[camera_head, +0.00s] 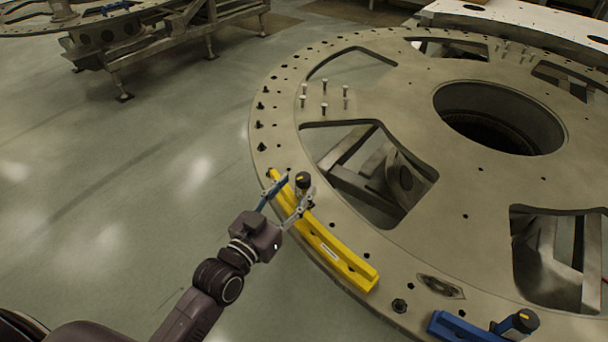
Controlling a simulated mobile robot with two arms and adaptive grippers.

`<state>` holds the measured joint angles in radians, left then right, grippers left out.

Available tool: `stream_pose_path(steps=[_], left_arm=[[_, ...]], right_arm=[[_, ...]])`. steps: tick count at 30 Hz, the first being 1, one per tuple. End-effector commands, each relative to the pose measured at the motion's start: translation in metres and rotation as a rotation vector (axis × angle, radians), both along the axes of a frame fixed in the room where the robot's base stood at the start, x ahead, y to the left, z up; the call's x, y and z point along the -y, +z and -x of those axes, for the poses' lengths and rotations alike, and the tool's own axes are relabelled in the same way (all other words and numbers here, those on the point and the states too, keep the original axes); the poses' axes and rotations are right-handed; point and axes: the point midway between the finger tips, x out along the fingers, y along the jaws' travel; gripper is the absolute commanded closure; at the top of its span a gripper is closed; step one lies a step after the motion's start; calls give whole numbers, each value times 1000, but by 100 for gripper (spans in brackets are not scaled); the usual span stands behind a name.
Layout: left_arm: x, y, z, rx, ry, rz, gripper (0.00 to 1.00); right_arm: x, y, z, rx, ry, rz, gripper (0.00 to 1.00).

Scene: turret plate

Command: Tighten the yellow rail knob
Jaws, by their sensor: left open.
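The yellow rail (337,256) lies along the left rim of the big round turret plate (410,225). A black knob with a yellow-marked top (303,179) stands upright near the rail's far end. My left gripper (298,187) reaches in from the lower left over that end. Its two fingers are spread apart, one to the left of the knob and one to the right, close to its near side. I cannot tell whether they touch it. The gripper holds nothing visible. My right gripper is out of view.
The plate has large openings. Grey floor (140,190) to the left is clear.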

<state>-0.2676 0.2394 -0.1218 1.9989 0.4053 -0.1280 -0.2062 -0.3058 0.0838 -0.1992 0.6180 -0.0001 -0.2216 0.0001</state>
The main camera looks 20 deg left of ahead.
Motion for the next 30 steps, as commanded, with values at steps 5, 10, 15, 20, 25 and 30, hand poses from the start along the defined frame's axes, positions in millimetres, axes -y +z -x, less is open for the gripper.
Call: stream_pose_path(steps=[5,10,15,20,25,30], left_arm=[[6,2,-25,0,0,0,55],[9,1,-36,0,0,0,55],[9,0,-38,0,0,0,55],[9,0,-37,0,0,0,61],[9,0,-37,0,0,0,80],[9,0,-37,0,0,0,98]], right_arm=[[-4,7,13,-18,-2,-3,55],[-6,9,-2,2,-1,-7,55],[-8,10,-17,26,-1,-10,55],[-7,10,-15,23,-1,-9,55],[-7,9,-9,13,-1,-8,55],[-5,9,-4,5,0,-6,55]])
